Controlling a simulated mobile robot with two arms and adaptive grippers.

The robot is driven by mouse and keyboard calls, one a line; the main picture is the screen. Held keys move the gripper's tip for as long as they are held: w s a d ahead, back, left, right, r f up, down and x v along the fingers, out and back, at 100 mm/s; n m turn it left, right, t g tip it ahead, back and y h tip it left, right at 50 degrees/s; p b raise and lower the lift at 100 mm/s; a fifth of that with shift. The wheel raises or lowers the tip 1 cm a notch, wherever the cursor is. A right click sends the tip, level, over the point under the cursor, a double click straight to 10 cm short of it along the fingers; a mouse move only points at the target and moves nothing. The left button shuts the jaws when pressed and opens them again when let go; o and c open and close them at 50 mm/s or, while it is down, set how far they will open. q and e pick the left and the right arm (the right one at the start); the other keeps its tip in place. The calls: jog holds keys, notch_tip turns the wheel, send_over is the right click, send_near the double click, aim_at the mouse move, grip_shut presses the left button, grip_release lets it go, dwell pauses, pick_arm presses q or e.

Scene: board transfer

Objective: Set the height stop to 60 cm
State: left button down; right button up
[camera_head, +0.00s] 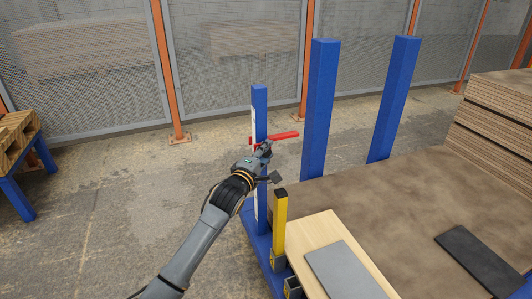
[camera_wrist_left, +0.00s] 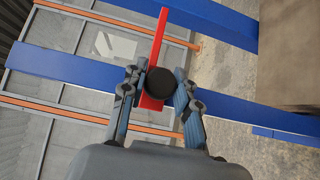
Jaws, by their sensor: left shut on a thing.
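The height stop is a red piece with a long arm (camera_head: 286,135) on a slim blue post (camera_head: 260,98) with a white strip along its side. Any scale marks on the strip are too small to read. In the left wrist view the red arm (camera_wrist_left: 164,38) points up the picture, and a round black knob (camera_wrist_left: 159,81) sits in front of the red body. My left gripper (camera_head: 264,150) is at the stop, and its fingers (camera_wrist_left: 159,88) are closed around the knob from both sides. My right gripper is not in view.
Two thick blue columns (camera_head: 321,100) (camera_head: 393,98) stand right of the post. A yellow post (camera_head: 280,219) with a black top stands close below my left wrist. A light wooden board (camera_head: 312,232) carries a grey plate (camera_head: 345,270). Stacked boards (camera_head: 493,128) stand at the right.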

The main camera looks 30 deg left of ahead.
pick_arm(q)
notch_tip(320, 180, down, 3)
jog(key=shift+f, duration=0.15)
jog(key=c, duration=1)
grip_release()
jog(key=s, duration=1.2)
jog(key=shift+d, duration=0.35)
